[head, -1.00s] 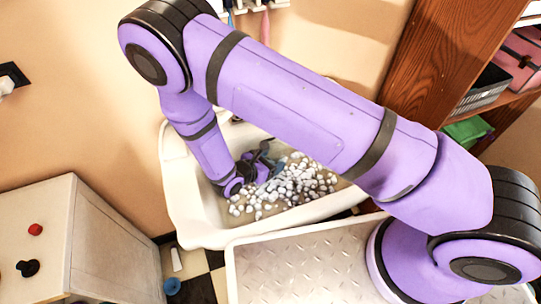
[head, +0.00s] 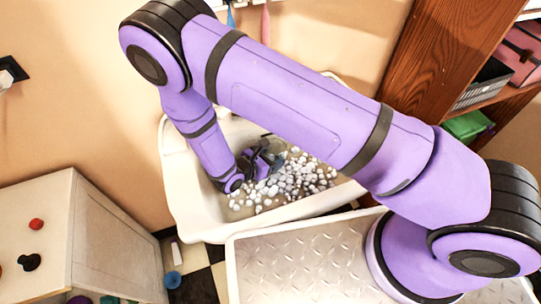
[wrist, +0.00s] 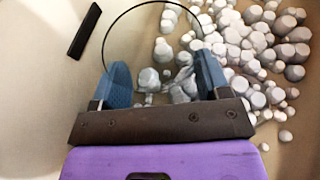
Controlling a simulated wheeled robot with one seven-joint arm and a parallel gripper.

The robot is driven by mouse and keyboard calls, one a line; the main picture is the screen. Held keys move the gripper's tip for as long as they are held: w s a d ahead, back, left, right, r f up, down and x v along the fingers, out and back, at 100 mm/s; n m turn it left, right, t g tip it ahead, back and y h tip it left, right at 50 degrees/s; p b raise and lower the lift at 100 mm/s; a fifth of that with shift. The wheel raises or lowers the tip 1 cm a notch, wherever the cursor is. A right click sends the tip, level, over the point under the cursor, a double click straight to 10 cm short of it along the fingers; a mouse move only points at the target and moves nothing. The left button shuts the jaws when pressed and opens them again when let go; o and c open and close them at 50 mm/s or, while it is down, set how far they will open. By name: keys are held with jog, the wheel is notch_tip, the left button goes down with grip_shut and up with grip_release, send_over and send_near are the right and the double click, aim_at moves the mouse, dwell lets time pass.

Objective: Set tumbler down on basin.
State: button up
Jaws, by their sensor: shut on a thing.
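The basin (head: 190,222) is a white tub against the wall, in the middle of the head view. Its pale inside fills the wrist view (wrist: 40,110). My gripper (head: 260,163) points down inside the basin, at the left edge of a heap of white foam-like lumps. In the wrist view my gripper (wrist: 164,75) has its two blue fingers apart around a clear, see-through tumbler (wrist: 150,38). The tumbler shows mostly as a thin dark rim arc, with lumps visible through it. Whether its base touches the basin floor cannot be told.
White lumps (head: 298,180) cover the basin's middle and right; the left side of its floor looks bare. A dark slot-like bar (wrist: 84,30) shows at the wrist view's upper left. A white cabinet (head: 110,240) stands left, a wooden shelf (head: 440,55) right.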

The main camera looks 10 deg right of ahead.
jog(key=shift+f, duration=0.25)
jog(key=o, duration=1.1)
jog(key=shift+c, duration=0.2)
